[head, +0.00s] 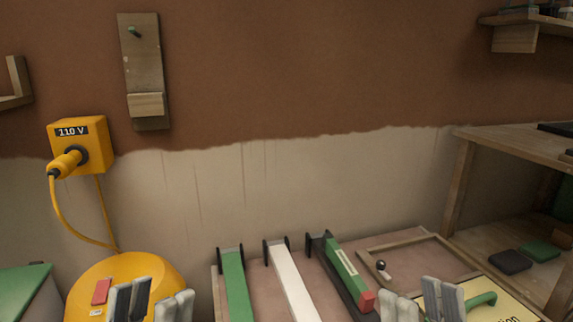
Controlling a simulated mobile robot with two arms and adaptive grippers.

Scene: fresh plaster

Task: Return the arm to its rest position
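My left gripper (153,302) shows at the bottom left, in front of the yellow rounded unit (95,285). Its light grey fingertips point up, with a small gap between them and nothing seen held. My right gripper (421,304) shows at the bottom right, in front of the board (345,265) and beside a yellow sign (505,290) with a green handle. Its fingertips also point up, a little apart, with nothing seen between them. Both wrists and arms are out of frame below.
Green (236,285), white (290,285) and green-red (350,275) long pieces lie between the grippers. A wooden shelf (465,155) stands at right. A yellow 110 V box (95,131) with a plugged cable hangs on the half-plastered wall. Space above the grippers looks clear.

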